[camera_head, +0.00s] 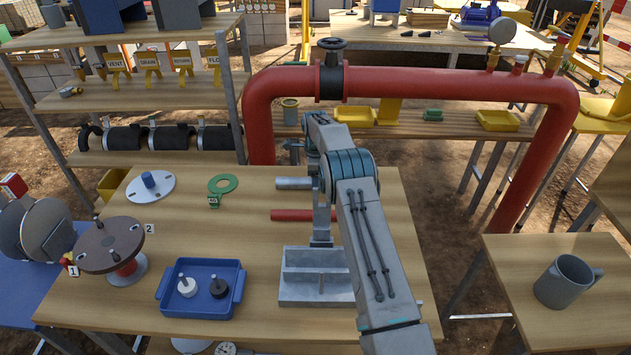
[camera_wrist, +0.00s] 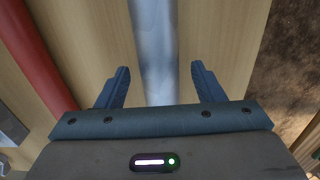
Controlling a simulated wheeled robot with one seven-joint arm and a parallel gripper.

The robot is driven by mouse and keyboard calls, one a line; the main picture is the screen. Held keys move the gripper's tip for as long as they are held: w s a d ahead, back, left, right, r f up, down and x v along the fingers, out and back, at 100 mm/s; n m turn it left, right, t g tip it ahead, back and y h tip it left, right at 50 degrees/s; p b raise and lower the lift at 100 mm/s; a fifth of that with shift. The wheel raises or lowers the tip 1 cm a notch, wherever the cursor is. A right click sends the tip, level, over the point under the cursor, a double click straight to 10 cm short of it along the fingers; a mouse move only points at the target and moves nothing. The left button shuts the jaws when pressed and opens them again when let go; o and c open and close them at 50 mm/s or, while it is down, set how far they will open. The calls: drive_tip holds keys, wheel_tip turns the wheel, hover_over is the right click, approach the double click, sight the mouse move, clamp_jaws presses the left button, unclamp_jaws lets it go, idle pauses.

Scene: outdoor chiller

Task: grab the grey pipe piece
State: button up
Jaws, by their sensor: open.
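The grey pipe piece (camera_head: 294,183) lies on the wooden table, left of my arm, with its right part hidden behind the arm. In the wrist view the grey pipe (camera_wrist: 154,40) runs lengthwise through the middle, between the lines of my two fingers. My gripper (camera_wrist: 160,68) is open, with bare gaps on both sides of the pipe. The fingers do not touch it. How high they are above it I cannot tell. In the head view my gripper is mostly hidden by my arm.
A red pipe piece (camera_head: 300,215) lies parallel, nearer the front. A grey metal block (camera_head: 316,275), a blue tray (camera_head: 203,308) and a green ring tag (camera_head: 222,184) share the table. A large red pipe frame (camera_head: 450,84) rises behind the table.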

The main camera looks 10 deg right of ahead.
drive_tip(key=shift+f, duration=0.1)
clamp_jaws()
drive_tip(key=shift+w, duration=0.1)
